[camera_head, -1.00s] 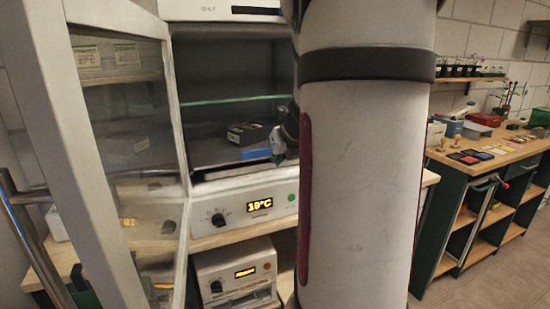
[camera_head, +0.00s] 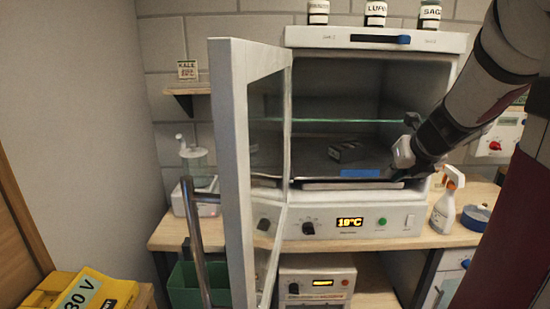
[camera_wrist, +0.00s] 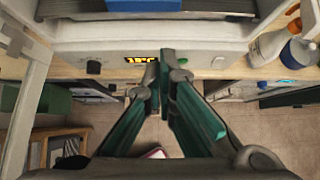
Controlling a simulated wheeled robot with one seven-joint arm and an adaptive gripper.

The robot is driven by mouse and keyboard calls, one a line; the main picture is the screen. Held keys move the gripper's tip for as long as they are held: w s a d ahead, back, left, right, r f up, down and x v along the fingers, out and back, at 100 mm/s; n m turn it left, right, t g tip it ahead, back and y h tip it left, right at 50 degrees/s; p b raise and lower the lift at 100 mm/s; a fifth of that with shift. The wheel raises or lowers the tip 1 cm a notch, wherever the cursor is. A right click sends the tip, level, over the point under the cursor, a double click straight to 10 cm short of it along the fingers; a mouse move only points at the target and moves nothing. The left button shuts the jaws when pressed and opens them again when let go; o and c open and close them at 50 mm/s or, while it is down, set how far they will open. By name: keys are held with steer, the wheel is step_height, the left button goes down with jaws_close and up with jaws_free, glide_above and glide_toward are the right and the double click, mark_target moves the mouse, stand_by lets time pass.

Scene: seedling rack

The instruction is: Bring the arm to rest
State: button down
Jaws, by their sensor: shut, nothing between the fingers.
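My gripper (camera_wrist: 164,82) is shut and empty in the wrist view. Its two green-sided fingers meet in front of the incubator's front panel, just below the lit display (camera_wrist: 152,58). In the head view my arm reaches in from the upper right. Its end is in front of the right side of the open incubator (camera_head: 410,226); the fingers are hard to make out there. Inside the incubator, a small dark tray (camera_head: 347,152) sits on a dark shelf, with a blue label (camera_head: 360,173) at the front. The display (camera_head: 350,222) reads 19°C.
The incubator's glass door (camera_head: 232,165) stands open on the left, with a long metal handle (camera_head: 197,245). A spray bottle (camera_head: 444,207) and a blue round item (camera_head: 475,217) stand on the bench at right. Yellow bags (camera_head: 90,292) lie at lower left.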

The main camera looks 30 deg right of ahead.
steer(key=w+a+r+n+y, duration=0.2)
steer(key=a+n+y, duration=0.3)
steer(key=a+n, duration=1.6)
steer(key=s+a+f+n+g+p, duration=0.1)
steer(key=s+a+f+n+g, duration=0.2)
steer(key=s+a+n, duration=1)
steer(key=a+n, duration=0.2)
steer(key=n, duration=0.6)
steer(key=shift+s+a+f, duration=0.2)
steer(key=shift+s, duration=0.2)
